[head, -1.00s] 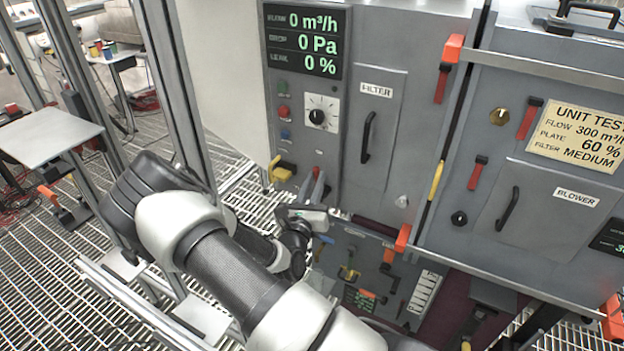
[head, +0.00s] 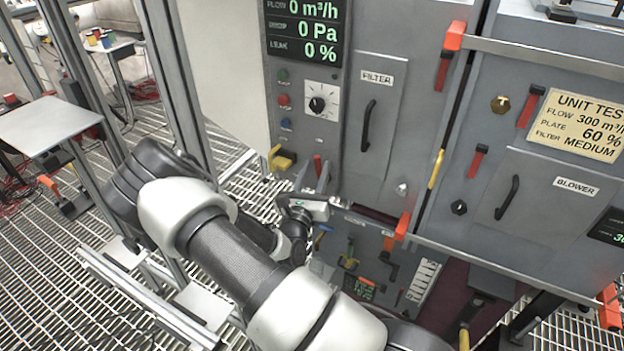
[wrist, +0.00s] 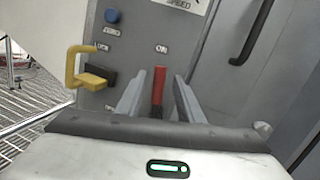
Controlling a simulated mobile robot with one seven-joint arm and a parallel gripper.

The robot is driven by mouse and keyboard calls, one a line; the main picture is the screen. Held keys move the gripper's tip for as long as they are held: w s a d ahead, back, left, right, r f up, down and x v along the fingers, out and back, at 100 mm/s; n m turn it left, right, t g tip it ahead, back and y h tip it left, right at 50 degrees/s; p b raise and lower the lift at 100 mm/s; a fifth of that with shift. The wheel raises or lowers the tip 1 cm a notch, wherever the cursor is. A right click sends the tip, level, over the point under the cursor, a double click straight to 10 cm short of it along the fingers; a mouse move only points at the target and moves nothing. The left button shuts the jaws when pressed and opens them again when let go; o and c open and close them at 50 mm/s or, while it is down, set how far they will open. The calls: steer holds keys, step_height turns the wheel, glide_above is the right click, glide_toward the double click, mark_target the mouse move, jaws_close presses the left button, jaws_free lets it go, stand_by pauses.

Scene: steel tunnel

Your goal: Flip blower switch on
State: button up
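The blower switch is a red lever (wrist: 158,88) on the grey panel, under a label that looks like ON. It also shows small in the head view (head: 318,163), partly behind my gripper (head: 313,176). In the wrist view my gripper (wrist: 160,84) is open, with one finger on each side of the lever. The lever looks upright, but its base is hidden behind the gripper body. I cannot tell whether either finger touches it. The display (head: 304,32) reads 0 m³/h, 0 Pa and 0 %.
A yellow handle on a dark block (wrist: 90,75) sticks out left of the lever. A blue button (wrist: 113,16) is above it. The dial (head: 319,102) and the filter door handle (head: 368,125) are higher on the panel. A lower panel with tools (head: 372,268) lies beneath.

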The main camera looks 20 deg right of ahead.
steer(key=v, duration=1.7)
steer(key=shift+p, duration=0.35)
steer(key=shift+s+a, duration=0.1)
steer(key=shift+a, duration=0.05)
